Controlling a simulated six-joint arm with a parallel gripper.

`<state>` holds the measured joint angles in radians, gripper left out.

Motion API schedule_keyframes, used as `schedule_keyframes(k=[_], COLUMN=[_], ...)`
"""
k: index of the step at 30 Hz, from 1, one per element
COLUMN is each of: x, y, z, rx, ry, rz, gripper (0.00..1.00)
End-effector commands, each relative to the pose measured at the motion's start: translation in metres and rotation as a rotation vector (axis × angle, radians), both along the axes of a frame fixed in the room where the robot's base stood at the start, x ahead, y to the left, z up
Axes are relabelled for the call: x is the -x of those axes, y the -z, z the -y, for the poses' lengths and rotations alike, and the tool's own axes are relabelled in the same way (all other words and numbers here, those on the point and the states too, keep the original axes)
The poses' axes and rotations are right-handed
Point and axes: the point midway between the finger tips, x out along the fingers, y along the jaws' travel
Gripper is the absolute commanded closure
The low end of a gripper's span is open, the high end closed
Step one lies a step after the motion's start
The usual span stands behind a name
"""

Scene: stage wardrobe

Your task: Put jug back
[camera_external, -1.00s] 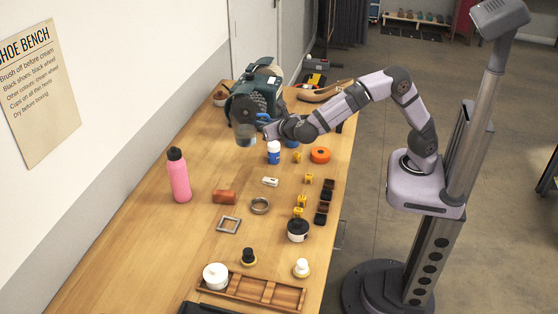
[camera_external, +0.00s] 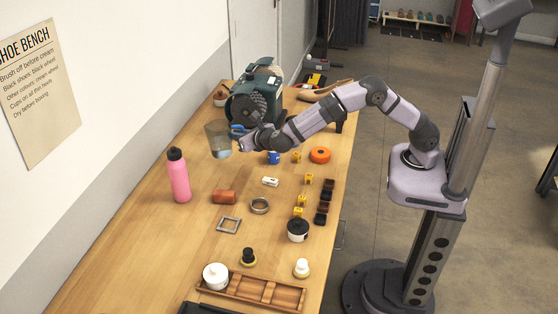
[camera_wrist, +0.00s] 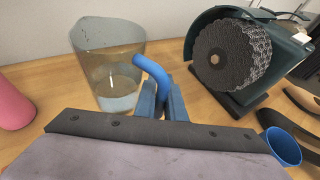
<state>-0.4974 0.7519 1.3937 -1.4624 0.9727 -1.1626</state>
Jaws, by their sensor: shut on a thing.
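The jug (camera_external: 218,134) is clear and grey-tinted, with a little pale liquid at the bottom. My gripper (camera_external: 243,136) is shut on its blue handle (camera_wrist: 152,72). In the wrist view, the jug (camera_wrist: 105,65) stands left of the fingers and roughly upright. Its base is close to the wooden bench top, but I cannot tell whether it touches.
A green machine with a dark brush wheel (camera_external: 250,105) stands right of the jug. A pink bottle (camera_external: 179,177) is nearer the camera, to the left. A blue cup (camera_wrist: 283,146) is at lower right in the wrist view. Bench space between bottle and jug is clear.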

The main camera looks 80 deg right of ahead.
Motion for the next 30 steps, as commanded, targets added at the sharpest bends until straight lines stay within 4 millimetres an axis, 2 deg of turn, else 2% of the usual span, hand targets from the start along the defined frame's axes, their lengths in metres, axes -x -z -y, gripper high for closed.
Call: schedule_keyframes(k=[5, 14, 21, 30], x=[0.000, 0.000, 0.000, 0.000], y=[0.018, 0.027, 0.053, 0.059], z=[0.000, 0.000, 0.000, 0.000], rx=[0.001, 0.001, 0.001, -0.001], ry=[0.000, 0.000, 0.000, 0.001], rz=[0.001, 0.002, 0.001, 0.003], gripper=[1.00, 1.00, 1.00, 1.00])
